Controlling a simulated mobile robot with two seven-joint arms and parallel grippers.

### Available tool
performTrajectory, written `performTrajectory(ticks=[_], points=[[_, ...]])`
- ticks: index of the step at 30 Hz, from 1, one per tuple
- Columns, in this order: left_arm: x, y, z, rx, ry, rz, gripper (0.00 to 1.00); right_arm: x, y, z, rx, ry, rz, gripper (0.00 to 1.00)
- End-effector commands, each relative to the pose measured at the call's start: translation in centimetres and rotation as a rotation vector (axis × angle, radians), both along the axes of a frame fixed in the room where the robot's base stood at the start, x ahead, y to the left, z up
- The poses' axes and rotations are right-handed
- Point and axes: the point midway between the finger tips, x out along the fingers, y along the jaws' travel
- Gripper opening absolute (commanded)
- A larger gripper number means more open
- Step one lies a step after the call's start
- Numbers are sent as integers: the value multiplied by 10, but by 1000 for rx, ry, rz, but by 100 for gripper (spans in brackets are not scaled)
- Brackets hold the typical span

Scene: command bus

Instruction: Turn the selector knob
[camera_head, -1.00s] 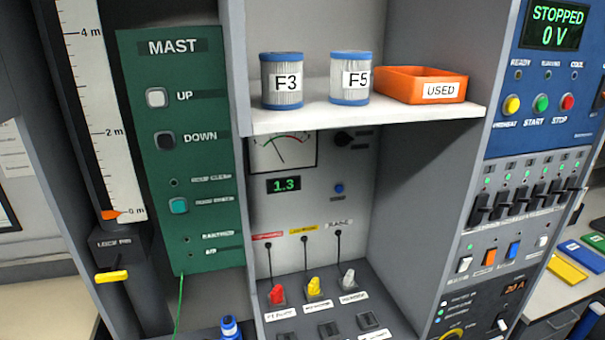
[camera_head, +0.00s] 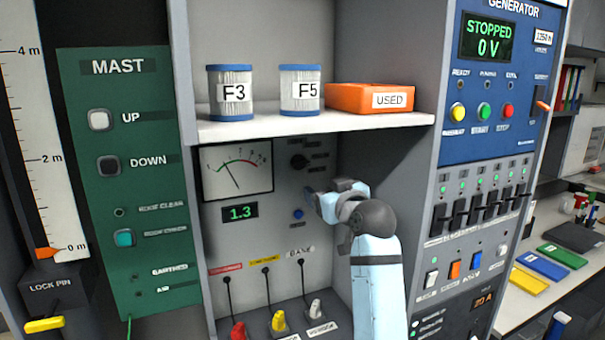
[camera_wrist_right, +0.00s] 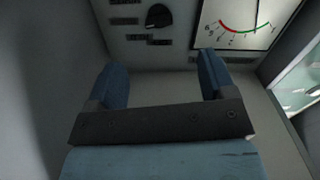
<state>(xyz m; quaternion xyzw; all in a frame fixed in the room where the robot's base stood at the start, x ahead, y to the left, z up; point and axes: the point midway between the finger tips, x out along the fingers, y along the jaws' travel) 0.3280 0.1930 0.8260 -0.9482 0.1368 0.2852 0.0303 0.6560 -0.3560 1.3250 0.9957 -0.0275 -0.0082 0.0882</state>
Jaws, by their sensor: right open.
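The black selector knob (camera_head: 299,162) sits on the grey panel to the right of the analog meter, with small labels beside it. It also shows in the right wrist view (camera_wrist_right: 158,16) near the top, beyond and between my fingers. My right gripper (camera_head: 318,195) is in front of the panel, below and slightly right of the knob. In the right wrist view the blue fingers (camera_wrist_right: 165,75) are spread wide with nothing between them, apart from the knob. My left gripper is in neither current view.
A shelf (camera_head: 330,127) with filters and an orange USED bin (camera_head: 345,98) overhangs the panel. Grey side walls bound the recess. A blue button (camera_head: 298,214) is just left of my gripper. Red, yellow and white plugs (camera_head: 278,321) stand below.

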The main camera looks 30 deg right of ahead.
Motion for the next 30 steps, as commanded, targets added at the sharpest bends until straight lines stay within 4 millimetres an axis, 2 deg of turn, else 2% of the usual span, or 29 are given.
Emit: performTrajectory(ticks=[3, 8, 21, 25, 30], points=[[0, 0, -1, 0, 0, 0, 43, 2, -3, 11, 3, -12, -1, 77], [0, 0, 3, 0, 0, 0, 43, 19, -4, 12, 3, -10, 0, 77], [0, 1, 18, 1, 0, 0, 43, 108, -8, 12, 4, -9, 0, 77], [0, 1, 20, 1, 0, 0, 43, 125, -10, 12, 3, -11, -1, 77], [0, 1, 21, 2, 1, 0, 43, 136, -10, 11, 3, -11, -1, 77]])
